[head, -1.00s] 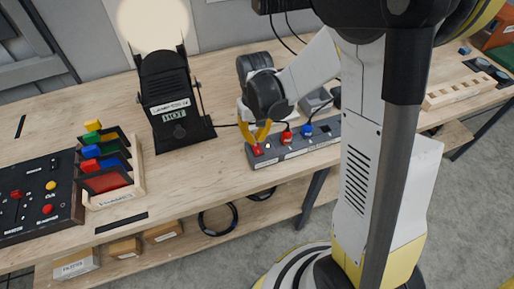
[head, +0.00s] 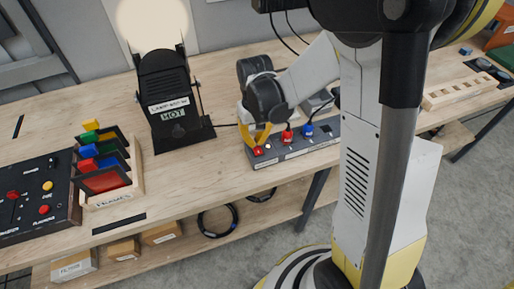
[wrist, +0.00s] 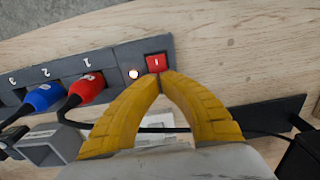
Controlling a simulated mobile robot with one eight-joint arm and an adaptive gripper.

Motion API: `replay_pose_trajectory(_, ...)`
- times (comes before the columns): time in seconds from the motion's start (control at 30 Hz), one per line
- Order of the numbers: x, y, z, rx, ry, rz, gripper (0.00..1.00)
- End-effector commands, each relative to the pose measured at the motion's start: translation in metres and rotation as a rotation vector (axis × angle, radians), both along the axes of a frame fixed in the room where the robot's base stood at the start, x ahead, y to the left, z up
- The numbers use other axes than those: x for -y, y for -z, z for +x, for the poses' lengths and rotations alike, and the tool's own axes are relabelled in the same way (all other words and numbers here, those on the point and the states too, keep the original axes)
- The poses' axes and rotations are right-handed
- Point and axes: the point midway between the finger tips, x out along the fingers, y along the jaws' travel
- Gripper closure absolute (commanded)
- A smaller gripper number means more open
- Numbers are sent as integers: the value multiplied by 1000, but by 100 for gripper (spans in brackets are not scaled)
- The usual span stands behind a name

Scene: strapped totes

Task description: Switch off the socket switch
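The socket switch is a red rocker (wrist: 156,64) at the end of the grey power strip (wrist: 115,64), seen in the wrist view. A small lamp (wrist: 134,73) beside it glows. My gripper (wrist: 158,77) has its yellow fingertips together at the switch's lower edge; I cannot tell whether they press it. In the head view, my gripper (head: 259,148) points down at the left end of the strip (head: 300,150). A red plug (wrist: 87,87) and a blue plug (wrist: 44,97) sit in sockets 1 and 2.
A black lamp (head: 170,100) marked HOT shines on the left of the bench. A rack of coloured frames (head: 107,170) and a black control panel (head: 38,195) stand further left. Bare wood lies in front of the strip.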

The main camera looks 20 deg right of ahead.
Motion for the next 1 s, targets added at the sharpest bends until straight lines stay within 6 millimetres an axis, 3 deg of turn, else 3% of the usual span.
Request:
replay_pose_trajectory(0.7, 0, 12, 0, 0, 0, 0, 100)
replay_pose_trajectory(1.0, 0, -2, 0, 0, 0, 0, 100)
